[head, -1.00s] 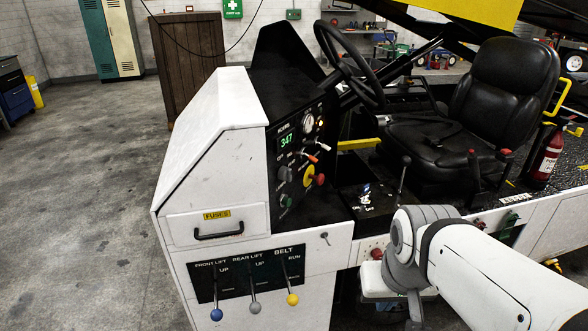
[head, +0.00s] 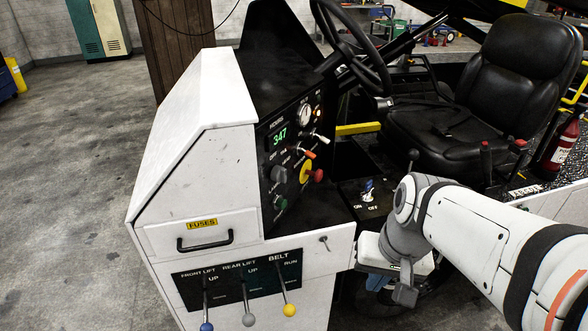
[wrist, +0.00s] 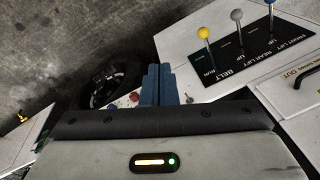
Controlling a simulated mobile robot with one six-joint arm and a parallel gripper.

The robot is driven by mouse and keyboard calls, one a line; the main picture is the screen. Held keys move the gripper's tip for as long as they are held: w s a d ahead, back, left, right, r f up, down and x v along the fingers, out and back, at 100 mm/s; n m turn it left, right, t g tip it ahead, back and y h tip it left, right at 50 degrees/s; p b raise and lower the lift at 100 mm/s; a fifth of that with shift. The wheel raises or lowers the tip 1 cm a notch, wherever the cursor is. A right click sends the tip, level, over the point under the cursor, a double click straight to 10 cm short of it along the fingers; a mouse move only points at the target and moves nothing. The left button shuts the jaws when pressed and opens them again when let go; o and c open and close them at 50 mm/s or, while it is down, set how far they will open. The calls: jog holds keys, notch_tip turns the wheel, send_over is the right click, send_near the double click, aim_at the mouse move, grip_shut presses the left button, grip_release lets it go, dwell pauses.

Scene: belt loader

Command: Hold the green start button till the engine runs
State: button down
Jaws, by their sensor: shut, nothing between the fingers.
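The green start button (head: 280,203) is at the lower left of the black dash panel in the head view, below a grey knob (head: 279,174). Nothing touches it. My gripper (head: 405,294) hangs low at the right of the white console, well apart from the button. In the wrist view its two blue fingers (wrist: 158,72) are pressed together with nothing between them. The button cannot be made out in the wrist view. The dash display (head: 280,137) reads 347.
A red stop button on a yellow plate (head: 307,172) sits up and right of the green one. Three levers with blue, grey and yellow knobs (head: 289,310) stick out below. The steering wheel (head: 350,45) and seat (head: 520,75) are behind. Open floor (head: 70,200) lies left.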

aim_at(284, 205)
jog(key=w+a+f+m+g+y+b, duration=0.2)
jog(key=w+a+f+m+y, duration=0.35)
jog(key=a+m+y, duration=0.35)
jog(key=w+d+f+m+t+y, duration=0.1)
jog(key=w+d+m+t+y, duration=0.1)
jog(key=w+m, duration=0.4)
jog(key=w+d+f+m+t+y, duration=0.1)
jog(key=w+d+m+t+y, duration=0.2)
jog(key=w+m+t, duration=0.4)
jog(key=shift+w+d+f+t+b, duration=0.35)
jog(key=shift+w+d, duration=0.1)
jog(key=shift+d, duration=0.35)
jog(key=p+x, duration=0.2)
jog(key=x, duration=1.1)
jog(key=shift+s+a+r, duration=0.1)
jog(key=shift+a, duration=0.05)
jog(key=shift+w+a, duration=0.25)
jog(key=shift+a, duration=0.1)
